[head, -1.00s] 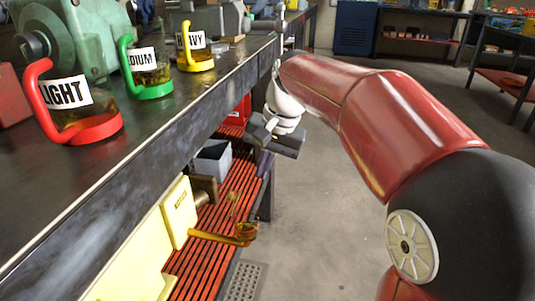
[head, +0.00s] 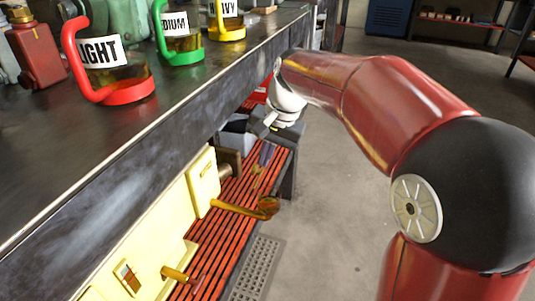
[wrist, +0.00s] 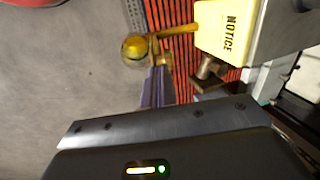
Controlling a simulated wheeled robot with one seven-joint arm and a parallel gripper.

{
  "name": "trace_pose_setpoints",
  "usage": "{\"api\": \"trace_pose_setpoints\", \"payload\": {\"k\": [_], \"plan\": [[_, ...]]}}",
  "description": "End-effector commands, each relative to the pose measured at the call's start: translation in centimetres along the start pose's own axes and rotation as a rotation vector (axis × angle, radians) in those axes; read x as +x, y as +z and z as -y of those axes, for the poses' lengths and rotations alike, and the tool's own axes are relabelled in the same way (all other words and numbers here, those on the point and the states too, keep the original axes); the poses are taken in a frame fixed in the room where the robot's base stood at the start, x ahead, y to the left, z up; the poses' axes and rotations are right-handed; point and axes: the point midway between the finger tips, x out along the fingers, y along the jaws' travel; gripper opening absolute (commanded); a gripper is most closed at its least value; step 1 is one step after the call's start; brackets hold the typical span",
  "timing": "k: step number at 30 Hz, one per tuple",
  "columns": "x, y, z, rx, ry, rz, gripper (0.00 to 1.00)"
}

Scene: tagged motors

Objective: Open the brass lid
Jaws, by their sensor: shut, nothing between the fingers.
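In the wrist view the brass piece (wrist: 135,47) is round, beside a glassy rim. My gripper (head: 258,176) points down from the white wrist, above and a little left of the brass piece. Its purple fingers (wrist: 157,70) are together and empty. In the wrist view their tips look near the brass piece; contact is unclear.
The dark bench top (head: 150,150) overhangs the yellow boxes on the left. A NOTICE box (wrist: 227,28) bears the handle. Mugs, including the red LIGHT mug (head: 128,92), stand on the bench. A red slatted shelf (head: 225,240) lies below. Floor (head: 340,200) is clear at right.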

Motion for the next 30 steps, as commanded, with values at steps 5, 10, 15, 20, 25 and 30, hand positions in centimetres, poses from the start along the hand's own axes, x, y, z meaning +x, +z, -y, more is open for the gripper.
{"api": "trace_pose_setpoints", "payload": {"k": [5,10,15,20,25,30], "plan": [[-0.3,-0.1,1.9,-0.002,0.002,0.003,0.00],[0.3,-0.1,2.5,-0.001,0.001,0.002,0.00],[0.4,-0.1,2.4,-0.001,0.001,0.002,0.00],[0.4,-0.1,2.3,0.000,0.001,0.002,0.00],[0.5,-0.1,1.6,0.001,0.002,0.003,0.00],[0.5,0.0,0.9,-0.001,0.002,0.004,0.00]]}}
